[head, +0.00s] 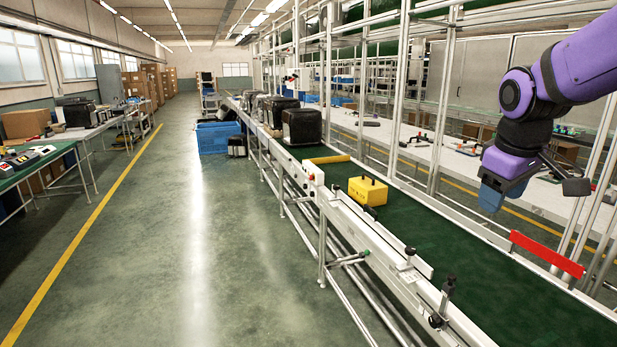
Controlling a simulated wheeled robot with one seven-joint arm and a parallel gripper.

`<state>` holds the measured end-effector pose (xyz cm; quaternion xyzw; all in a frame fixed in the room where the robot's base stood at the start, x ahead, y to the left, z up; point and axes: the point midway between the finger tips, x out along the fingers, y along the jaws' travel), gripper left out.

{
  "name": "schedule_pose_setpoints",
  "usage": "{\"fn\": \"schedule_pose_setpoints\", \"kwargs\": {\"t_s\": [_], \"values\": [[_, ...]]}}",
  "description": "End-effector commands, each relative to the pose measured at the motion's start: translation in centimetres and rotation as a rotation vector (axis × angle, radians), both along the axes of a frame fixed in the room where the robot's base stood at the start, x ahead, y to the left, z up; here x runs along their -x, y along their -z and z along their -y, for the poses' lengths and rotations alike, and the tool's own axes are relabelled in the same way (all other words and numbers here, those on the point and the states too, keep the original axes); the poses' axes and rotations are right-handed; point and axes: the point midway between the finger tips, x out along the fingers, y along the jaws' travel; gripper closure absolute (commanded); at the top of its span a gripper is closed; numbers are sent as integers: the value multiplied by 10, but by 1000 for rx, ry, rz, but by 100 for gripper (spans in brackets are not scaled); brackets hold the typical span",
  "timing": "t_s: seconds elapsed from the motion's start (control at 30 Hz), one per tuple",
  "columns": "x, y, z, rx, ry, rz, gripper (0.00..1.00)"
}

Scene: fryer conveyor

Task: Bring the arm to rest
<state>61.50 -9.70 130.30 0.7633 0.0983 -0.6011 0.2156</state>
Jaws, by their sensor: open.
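My purple arm reaches in from the upper right of the head view. My gripper (535,195) hangs at its end, above the far side of the conveyor and clear of the belt. Its fingers are spread apart, and I see nothing between them. The green conveyor belt (455,255) runs below it from the lower right toward the back.
A yellow box (367,191) sits on the belt left of my gripper. Black fryers (302,126) stand farther up the line. A red bar (546,254) is at the belt's right edge, below my gripper. Metal posts (398,90) rise behind the belt. The left aisle is clear.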

Motion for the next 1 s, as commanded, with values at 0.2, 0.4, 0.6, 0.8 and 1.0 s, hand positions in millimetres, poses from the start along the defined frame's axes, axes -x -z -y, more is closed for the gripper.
{"fn": "schedule_pose_setpoints", "kwargs": {"t_s": [0.2,0.4,0.6,0.8,1.0], "values": [[66,-19,-13,-63,138,87,45],[124,-23,-22,-145,259,154,45],[166,-18,-27,-226,354,203,45],[185,-13,-28,-265,397,219,45],[186,-13,-29,-270,401,220,45]]}}
